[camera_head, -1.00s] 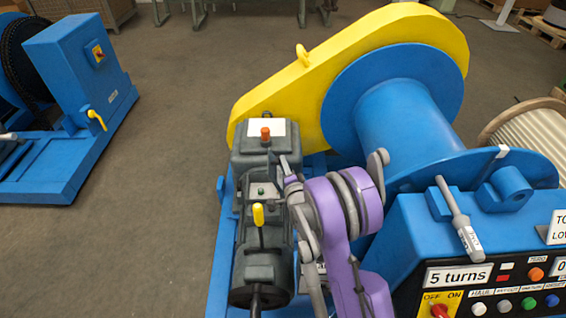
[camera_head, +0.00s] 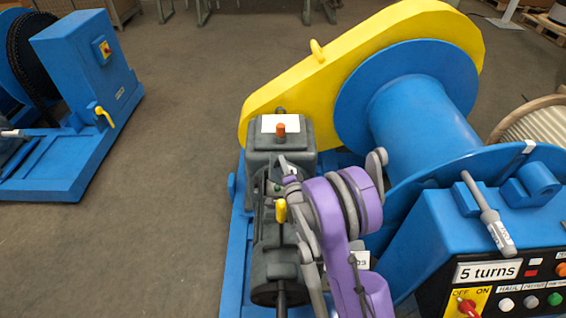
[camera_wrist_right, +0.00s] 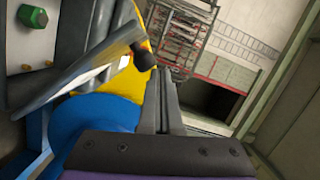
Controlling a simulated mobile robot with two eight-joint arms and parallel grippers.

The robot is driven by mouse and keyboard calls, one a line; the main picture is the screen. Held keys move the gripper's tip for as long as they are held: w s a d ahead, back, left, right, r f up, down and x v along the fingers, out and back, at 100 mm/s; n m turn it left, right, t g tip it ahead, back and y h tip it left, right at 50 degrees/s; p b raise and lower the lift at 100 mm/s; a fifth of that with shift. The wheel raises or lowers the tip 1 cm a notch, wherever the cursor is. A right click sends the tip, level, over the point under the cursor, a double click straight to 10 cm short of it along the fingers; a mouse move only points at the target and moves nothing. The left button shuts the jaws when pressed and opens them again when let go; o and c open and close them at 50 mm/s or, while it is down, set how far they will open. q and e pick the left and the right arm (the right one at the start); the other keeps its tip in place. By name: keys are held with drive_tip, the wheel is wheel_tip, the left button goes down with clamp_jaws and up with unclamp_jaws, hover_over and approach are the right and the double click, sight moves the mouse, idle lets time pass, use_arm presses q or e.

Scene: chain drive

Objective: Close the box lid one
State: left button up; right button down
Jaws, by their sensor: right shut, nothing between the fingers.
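An open grey box with a green nut-like part (camera_wrist_right: 33,16) inside shows at upper left in the right wrist view. Its lid (camera_wrist_right: 85,77) appears as a thin, tilted grey plate with a bright face, standing open beside it. In the head view the box lies on the dark grey machine, where the green part (camera_head: 277,187) is a small dot and the lid is hard to make out. My right gripper (camera_wrist_right: 162,85) is shut and empty, just right of the lid; contact cannot be told. In the head view its purple wrist partly hides the machine. My left gripper is not in view.
The grey gearbox (camera_head: 281,147) has an orange cap. A yellow-handled lever (camera_head: 281,210) stands close to my right gripper. The yellow chain guard (camera_head: 385,50), blue drum (camera_head: 415,120) and control panel (camera_head: 490,272) surround the arm. Floor (camera_head: 170,150) is clear to the left.

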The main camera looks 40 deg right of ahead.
drive_tip(key=shift+r, duration=0.1)
idle(0.3)
wheel_tip(320, 180, up, 10)
drive_tip(key=p, duration=0.4)
drive_tip(key=s+d+n+g+y+p, duration=0.2)
drive_tip(key=s+n+g+y+p, duration=0.15)
drive_tip(key=s+n+y, duration=0.45)
drive_tip(key=shift+w+a+f+n+g+h+b, duration=0.2)
drive_tip(key=shift+w+f+h+b, duration=0.3)
drive_tip(key=shift+w+f, duration=0.95)
drive_tip(key=shift+w+a+f+n+g+h+b, duration=0.15)
drive_tip(key=shift+w+f+b, duration=0.5)
drive_tip(key=shift+w+f, duration=0.8)
drive_tip(key=shift+w+a+f+n+g+h+b, duration=0.1)
drive_tip(key=shift+w+a+f+n+h+b, duration=0.35)
drive_tip(key=shift+w+f, duration=1)
drive_tip(key=shift+s+d+f, duration=0.2)
drive_tip(key=shift+s+f, duration=0.15)
drive_tip(key=shift+s, duration=0.1)
